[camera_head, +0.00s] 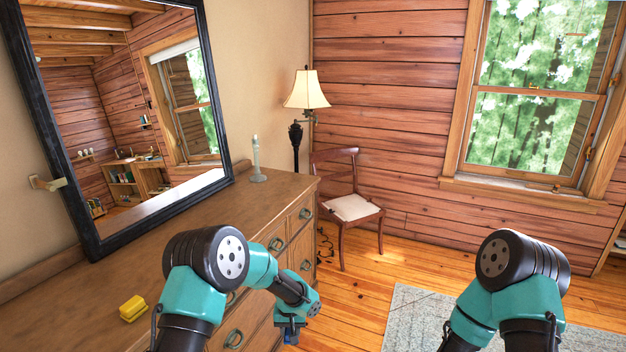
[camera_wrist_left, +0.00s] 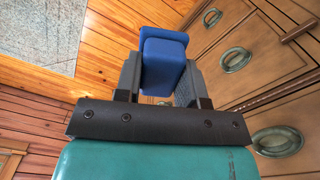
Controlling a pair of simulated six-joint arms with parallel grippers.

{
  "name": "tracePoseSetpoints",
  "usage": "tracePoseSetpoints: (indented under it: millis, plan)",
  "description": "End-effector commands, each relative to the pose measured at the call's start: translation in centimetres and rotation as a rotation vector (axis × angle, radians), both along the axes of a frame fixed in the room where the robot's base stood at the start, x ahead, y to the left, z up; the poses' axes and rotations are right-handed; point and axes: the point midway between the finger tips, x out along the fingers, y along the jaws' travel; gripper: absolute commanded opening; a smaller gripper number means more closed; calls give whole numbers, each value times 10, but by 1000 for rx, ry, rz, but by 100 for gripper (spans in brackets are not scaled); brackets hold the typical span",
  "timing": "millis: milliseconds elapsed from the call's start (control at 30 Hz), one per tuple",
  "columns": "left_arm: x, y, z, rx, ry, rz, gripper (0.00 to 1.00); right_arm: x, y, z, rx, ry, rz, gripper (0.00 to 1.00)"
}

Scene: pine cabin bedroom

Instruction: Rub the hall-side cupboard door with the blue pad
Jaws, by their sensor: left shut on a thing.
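The blue pad (camera_wrist_left: 163,60) sits between the two dark fingers of my left gripper (camera_wrist_left: 160,80) in the left wrist view. The gripper is shut on it. In the head view my left gripper (camera_head: 290,332) is low, beside the front of the wooden dresser (camera_head: 262,208), and the pad is hard to make out there. The dresser front with ring handles (camera_wrist_left: 236,60) is to the right of the pad in the wrist view, with the pad apart from the handles. I cannot tell which panel is the hall-side cupboard door. My right gripper is out of view; only my right arm shows.
A yellow block (camera_head: 132,308) and a pale candlestick (camera_head: 257,160) are on the dresser top. A framed mirror (camera_head: 235,120) leans behind. A chair (camera_head: 350,207) and lamp (camera_head: 306,92) stand beyond. A grey rug (camera_head: 410,310) lies on the open floor.

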Motion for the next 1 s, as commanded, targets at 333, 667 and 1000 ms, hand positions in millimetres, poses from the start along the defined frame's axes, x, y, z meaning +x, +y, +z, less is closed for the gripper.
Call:
tracePoseSetpoints:
  millis: [333, 667, 1000]
  plan:
    - [0, 1, -1, 0, 0, 2, 18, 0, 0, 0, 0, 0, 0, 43]
    - [-13, 64, -28, 19, -5, 11, 18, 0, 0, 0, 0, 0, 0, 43]
    - [-48, 134, -62, 5, -1, 3, 18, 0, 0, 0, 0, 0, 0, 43]
